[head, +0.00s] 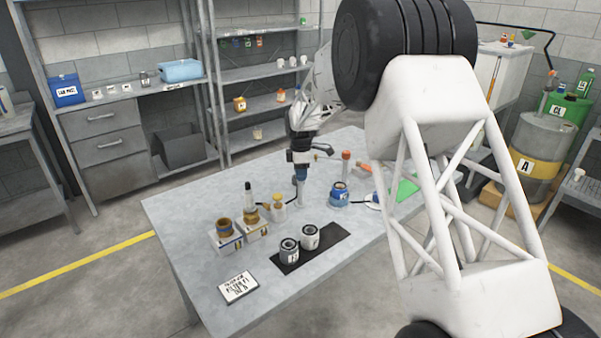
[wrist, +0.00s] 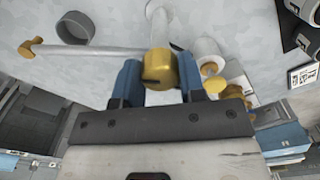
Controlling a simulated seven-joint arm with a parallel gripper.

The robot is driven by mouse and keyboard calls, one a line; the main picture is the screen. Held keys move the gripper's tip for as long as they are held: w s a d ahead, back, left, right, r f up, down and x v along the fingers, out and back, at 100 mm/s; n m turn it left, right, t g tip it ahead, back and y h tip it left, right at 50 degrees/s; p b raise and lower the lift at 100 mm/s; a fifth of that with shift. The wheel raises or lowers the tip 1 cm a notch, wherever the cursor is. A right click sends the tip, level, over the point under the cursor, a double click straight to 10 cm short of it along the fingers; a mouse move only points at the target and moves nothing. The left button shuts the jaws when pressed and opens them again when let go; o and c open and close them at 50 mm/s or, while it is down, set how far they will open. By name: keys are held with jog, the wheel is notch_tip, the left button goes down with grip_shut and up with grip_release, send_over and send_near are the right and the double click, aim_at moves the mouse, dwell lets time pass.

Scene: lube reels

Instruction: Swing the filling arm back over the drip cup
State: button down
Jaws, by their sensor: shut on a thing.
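My gripper (head: 300,172) is low over the middle of the table in the head view. In the wrist view its blue fingers (wrist: 160,82) are shut on a brass knob (wrist: 159,65) of the filling arm. The pale filling arm (wrist: 95,51) reaches left from the knob to a brass nozzle end (wrist: 30,47). A grey round cup (wrist: 74,28), seemingly the drip cup, lies on the table near the nozzle. The nozzle end appears to the left of the cup, not over it. A pale post (wrist: 158,14) shows behind the knob. My gripper hides much of the filling arm in the head view.
Two cans sit on a black mat (head: 331,240) in front. A blue jar (head: 339,194) stands to the right. The table's left front (head: 190,255) is bare.

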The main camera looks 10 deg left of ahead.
jog(key=shift+n, duration=1.2)
jog(key=c, duration=0.7)
grip_release()
jog(key=shift+r, duration=0.1)
jog(key=shift+r, duration=3.85)
